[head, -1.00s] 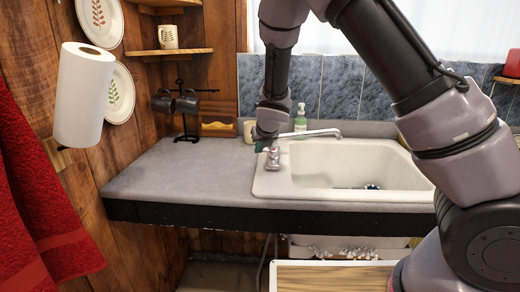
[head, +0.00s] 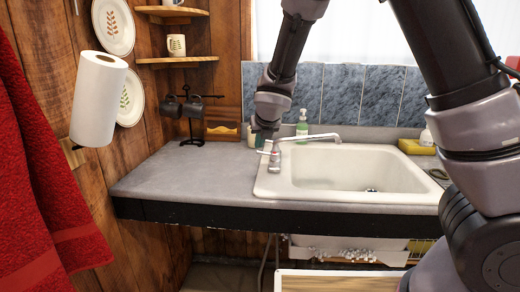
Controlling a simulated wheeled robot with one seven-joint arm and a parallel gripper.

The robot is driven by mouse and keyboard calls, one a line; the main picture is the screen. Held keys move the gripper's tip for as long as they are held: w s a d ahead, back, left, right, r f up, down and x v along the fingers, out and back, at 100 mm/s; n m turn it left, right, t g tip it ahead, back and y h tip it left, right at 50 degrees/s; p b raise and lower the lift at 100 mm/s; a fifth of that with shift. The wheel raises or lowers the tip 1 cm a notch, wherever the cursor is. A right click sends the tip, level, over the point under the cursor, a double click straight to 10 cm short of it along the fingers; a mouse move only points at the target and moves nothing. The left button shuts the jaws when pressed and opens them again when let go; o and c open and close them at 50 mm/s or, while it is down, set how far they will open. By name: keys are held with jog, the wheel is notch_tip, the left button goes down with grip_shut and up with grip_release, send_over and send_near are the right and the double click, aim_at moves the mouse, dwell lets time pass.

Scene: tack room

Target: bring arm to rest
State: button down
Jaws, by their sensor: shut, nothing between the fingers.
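My gripper (head: 266,136) hangs at the end of my arm, pointing down behind the faucet (head: 274,155) at the back left of the sink. It is small and partly dark in the head view. Its fingers are shut and hold nothing. My arm arches from the right side of the picture over the sink to the gripper. I cannot tell whether the gripper touches the faucet.
The white sink (head: 290,184) is set in a grey counter (head: 170,178). A mug rack (head: 191,120) and a green soap bottle (head: 302,125) stand at the back. A paper towel roll (head: 98,100) and red towel (head: 40,170) hang at left. The left counter is clear.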

jog(key=s+d+r+m, duration=0.2)
jog(key=d+r+m, duration=0.3)
jog(key=d+m, duration=0.3)
jog(key=s+d+r+m+h, duration=0.1)
jog(key=s+d+r+m, duration=0.1)
jog(key=d+r+m, duration=0.45)
jog(key=s+d+r+m, duration=0.2)
jog(key=d+r+m, duration=0.1)
jog(key=d+m, duration=0.6)
jog(key=s+d+r+m, duration=0.3)
jog(key=s+m, duration=0.6)
jog(key=m, duration=0.1)
jog(key=s+d+r+m, duration=0.3)
jog(key=s+m, duration=0.6)
jog(key=m, duration=0.1)
jog(key=shift+s+d+y, duration=0.15)
jog(key=shift+d+y, duration=0.15)
jog(key=shift+d, duration=0.05)
